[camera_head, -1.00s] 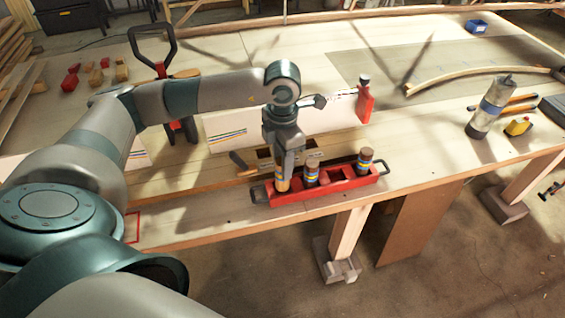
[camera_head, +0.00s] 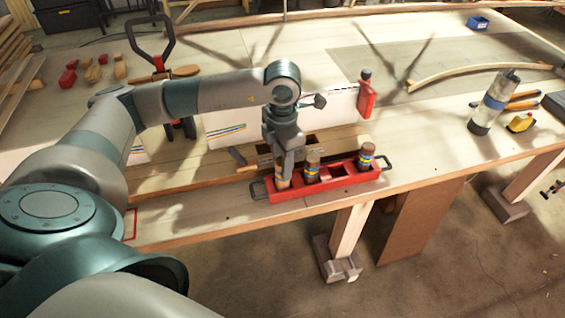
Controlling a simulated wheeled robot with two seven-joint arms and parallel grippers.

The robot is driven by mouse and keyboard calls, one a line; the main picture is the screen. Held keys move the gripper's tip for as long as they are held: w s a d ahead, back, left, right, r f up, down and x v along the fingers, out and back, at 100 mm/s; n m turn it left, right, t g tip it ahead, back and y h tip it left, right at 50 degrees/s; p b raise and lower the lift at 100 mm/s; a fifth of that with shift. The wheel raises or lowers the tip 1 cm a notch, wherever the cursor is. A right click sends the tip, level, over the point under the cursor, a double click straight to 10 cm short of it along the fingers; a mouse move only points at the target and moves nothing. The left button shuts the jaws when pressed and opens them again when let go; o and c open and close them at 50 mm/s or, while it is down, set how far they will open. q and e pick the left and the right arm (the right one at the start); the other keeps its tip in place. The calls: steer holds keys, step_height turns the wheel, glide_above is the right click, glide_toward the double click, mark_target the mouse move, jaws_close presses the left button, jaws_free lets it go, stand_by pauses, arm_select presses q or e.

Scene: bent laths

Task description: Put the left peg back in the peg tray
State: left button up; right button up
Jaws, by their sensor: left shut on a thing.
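The red peg tray (camera_head: 325,186) lies along the front edge of the bench, with a dark handle at each end. My left gripper (camera_head: 285,170) points down over the tray's left end and is shut on the left peg (camera_head: 283,184), a wood-coloured peg with a dark band. The peg's lower end is at the tray's left end; I cannot tell whether it is fully seated. A second banded peg (camera_head: 312,166) stands upright just right of the gripper. A third banded peg (camera_head: 367,156) stands near the right end. My right gripper is not in view.
A white panel (camera_head: 228,128) and a slotted wooden piece stand behind the tray. A red clamp (camera_head: 366,98) is at the panel's right end. A grey canister (camera_head: 491,105) and a bent lath (camera_head: 470,73) are at the right. The bench right of the tray is clear.

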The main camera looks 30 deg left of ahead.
arm_select(q)
steer(key=shift+f, duration=0.35)
steer(key=o, duration=1.2)
steer(key=shift+c, duration=0.2)
steer(key=shift+r, duration=0.15)
steer(key=shift+r+p, duration=1.6)
steer(key=shift+r, duration=2.8)
steer(key=shift+d, duration=0.1)
